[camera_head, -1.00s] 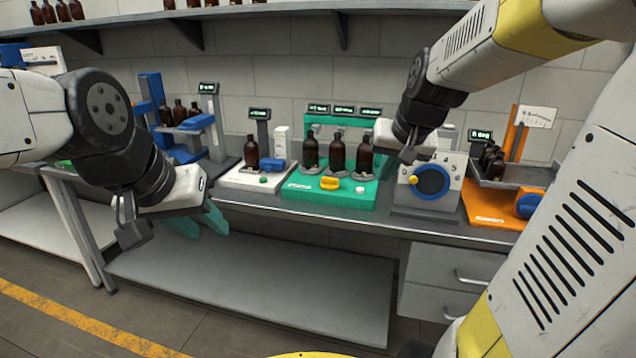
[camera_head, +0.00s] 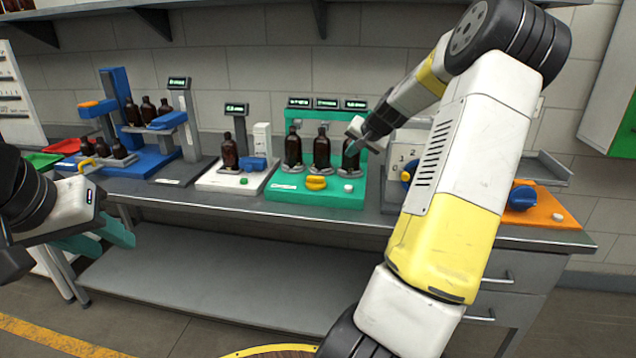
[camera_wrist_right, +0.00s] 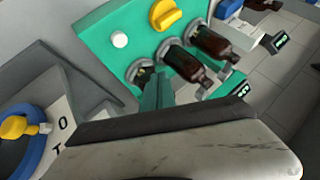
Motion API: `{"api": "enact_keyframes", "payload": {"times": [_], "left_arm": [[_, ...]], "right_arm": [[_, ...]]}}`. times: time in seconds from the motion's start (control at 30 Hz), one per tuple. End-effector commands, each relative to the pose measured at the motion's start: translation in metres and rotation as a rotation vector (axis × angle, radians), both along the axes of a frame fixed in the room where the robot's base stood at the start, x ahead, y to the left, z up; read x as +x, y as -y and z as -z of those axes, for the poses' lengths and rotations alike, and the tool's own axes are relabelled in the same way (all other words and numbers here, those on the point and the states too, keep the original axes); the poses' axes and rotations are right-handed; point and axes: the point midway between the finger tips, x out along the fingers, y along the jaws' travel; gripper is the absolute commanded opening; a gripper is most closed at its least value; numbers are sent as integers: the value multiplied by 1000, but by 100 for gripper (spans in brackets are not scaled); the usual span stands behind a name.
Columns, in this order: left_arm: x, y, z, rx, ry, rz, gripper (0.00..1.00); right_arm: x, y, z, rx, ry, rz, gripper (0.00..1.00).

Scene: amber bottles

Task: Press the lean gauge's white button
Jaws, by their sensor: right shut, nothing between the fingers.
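A green station (camera_head: 316,200) stands mid-bench with three amber bottles, three small displays, a yellow knob (camera_head: 316,183) and a white button (camera_head: 348,188). I cannot read which station is the lean gauge. The white button also shows in the right wrist view (camera_wrist_right: 120,40), left of the yellow knob. My right gripper (camera_head: 362,138) is shut and empty, in front of the upper part of the rightmost bottle (camera_head: 350,158), above and behind the button. In the wrist view its fingers (camera_wrist_right: 150,92) hide most of that bottle. My left gripper (camera_head: 98,238) is open and empty before the bench.
An orange station (camera_head: 540,208) at the right has another white button (camera_head: 557,217). A dial box (camera_head: 402,150) stands beside the green station, partly behind my right arm. A white-based station (camera_head: 225,182) and a blue stand (camera_head: 150,158) are to the left.

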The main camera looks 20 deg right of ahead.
Motion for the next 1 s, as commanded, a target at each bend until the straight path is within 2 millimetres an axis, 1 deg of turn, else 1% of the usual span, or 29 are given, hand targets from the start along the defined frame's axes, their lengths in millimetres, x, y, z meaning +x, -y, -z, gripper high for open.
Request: {"api": "enact_keyframes", "payload": {"times": [0.23,0.37,0.47,0.8,1.0], "left_arm": [[0,0,0,0,0,0,36],[0,0,0,0,0,0,36],[0,0,0,0,0,0,36],[0,0,0,0,0,0,36],[0,0,0,0,0,0,36]], "right_arm": [[0,-1,0,-1,-1,-2,0],[0,-1,6,0,-3,-2,0],[-1,-1,16,1,-4,-2,0],[-1,-2,64,2,-3,-2,0],[-1,-1,82,-1,-3,-2,0]]}}
